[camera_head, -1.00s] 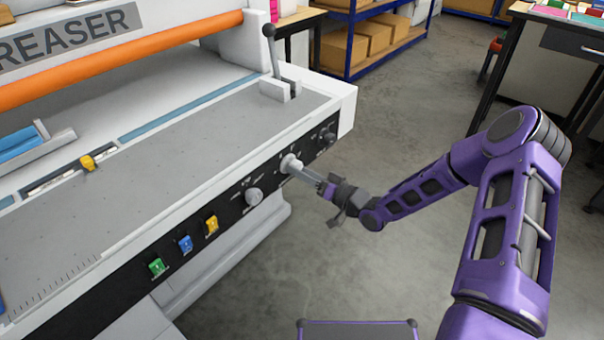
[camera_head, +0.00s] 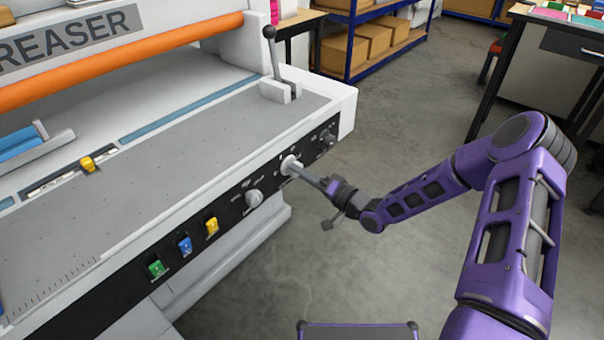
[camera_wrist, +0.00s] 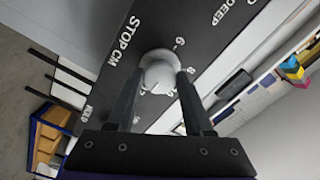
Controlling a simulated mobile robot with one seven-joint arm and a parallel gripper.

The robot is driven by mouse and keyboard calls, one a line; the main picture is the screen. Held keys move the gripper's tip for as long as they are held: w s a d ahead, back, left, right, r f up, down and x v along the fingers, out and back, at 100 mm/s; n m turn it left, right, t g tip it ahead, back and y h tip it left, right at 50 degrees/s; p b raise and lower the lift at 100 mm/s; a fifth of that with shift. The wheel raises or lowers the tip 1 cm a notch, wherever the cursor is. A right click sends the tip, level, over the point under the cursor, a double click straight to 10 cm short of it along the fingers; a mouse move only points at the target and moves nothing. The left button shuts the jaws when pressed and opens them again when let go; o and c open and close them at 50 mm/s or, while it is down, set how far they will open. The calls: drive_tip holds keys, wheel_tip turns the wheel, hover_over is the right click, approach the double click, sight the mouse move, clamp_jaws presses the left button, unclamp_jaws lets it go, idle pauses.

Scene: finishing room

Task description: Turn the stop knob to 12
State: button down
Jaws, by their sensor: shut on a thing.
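The stop knob (camera_wrist: 160,72) is a pale round knob on the black front panel of the creaser. In the wrist view the words STOP CM are printed beside it, with a 6 and an 8 around its right side. The number 12 cannot be made out, and I cannot tell where the knob points. My gripper (camera_wrist: 158,86) is shut on the knob, one finger on each side. In the head view the knob (camera_head: 291,165) sits at the tip of my gripper (camera_head: 298,168), partly covered by the fingers.
Another pale knob (camera_head: 254,197) is to the left on the same panel, and a dark knob (camera_head: 327,137) to the right. Yellow (camera_head: 211,226), blue (camera_head: 185,244) and green (camera_head: 157,267) switches are further left. A lever (camera_head: 273,52) stands above. The floor (camera_head: 400,280) around my arm is clear.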

drive_tip(key=shift+c, duration=1.5)
unclamp_jaws()
drive_tip(key=shift+d, duration=0.1)
drive_tip(key=p+v, duration=0.1)
drive_tip(key=v, duration=1.6)
drive_tip(key=shift+s+d, duration=0.1)
drive_tip(key=shift+s, duration=0.05)
